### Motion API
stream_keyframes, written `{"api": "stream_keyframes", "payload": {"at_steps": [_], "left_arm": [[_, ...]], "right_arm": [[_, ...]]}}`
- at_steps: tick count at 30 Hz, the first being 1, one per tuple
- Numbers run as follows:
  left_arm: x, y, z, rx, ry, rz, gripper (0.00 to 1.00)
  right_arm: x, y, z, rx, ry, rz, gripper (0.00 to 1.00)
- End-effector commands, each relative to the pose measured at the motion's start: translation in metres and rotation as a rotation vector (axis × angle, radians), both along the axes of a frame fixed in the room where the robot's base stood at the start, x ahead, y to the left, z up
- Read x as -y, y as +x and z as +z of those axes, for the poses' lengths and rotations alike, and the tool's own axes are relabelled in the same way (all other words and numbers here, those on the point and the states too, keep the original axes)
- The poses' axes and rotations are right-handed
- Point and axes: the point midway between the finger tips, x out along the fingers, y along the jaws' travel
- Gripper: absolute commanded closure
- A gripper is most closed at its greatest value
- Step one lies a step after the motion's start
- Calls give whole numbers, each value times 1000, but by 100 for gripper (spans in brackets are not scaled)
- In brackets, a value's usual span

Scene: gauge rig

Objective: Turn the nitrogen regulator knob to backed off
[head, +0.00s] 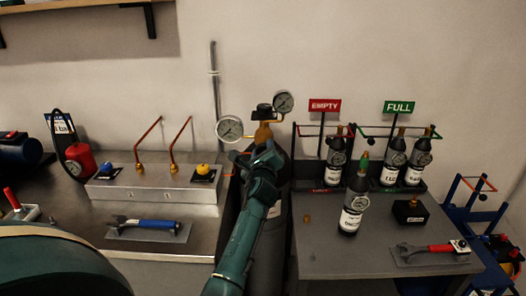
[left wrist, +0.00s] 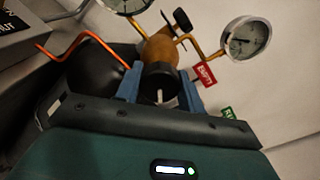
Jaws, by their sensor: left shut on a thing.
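The brass regulator (head: 264,132) sits on top of a dark cylinder (head: 270,235) in the middle of the head view, with one round gauge (head: 229,128) at its left and another (head: 283,103) at its upper right. In the left wrist view the black regulator knob (left wrist: 158,78) faces me with a pale pointer mark on its front. My left gripper (left wrist: 160,92) is shut on this knob, one blue finger on each side. In the head view my left gripper (head: 262,158) covers the knob. My right gripper is not in view.
At right, a grey table (head: 320,262) holds dark bottles below a red EMPTY sign (head: 325,105) and a green FULL sign (head: 398,107). A bottle with a green top (head: 353,205) stands nearer. At left, a bench holds a metal box (head: 150,190) and a blue-handled wrench (head: 150,224).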

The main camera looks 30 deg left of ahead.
Motion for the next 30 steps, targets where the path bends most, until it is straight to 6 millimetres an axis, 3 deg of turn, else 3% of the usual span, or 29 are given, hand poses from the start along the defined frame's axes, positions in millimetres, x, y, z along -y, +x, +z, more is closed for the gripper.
{"api": "stream_keyframes", "payload": {"at_steps": [4,16,30], "left_arm": [[0,0,0,0,0,0,84],[0,0,-1,44,-70,-1,84],[0,0,-2,253,-411,-1,84]], "right_arm": [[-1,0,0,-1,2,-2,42],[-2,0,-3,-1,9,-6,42],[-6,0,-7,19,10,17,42]]}}
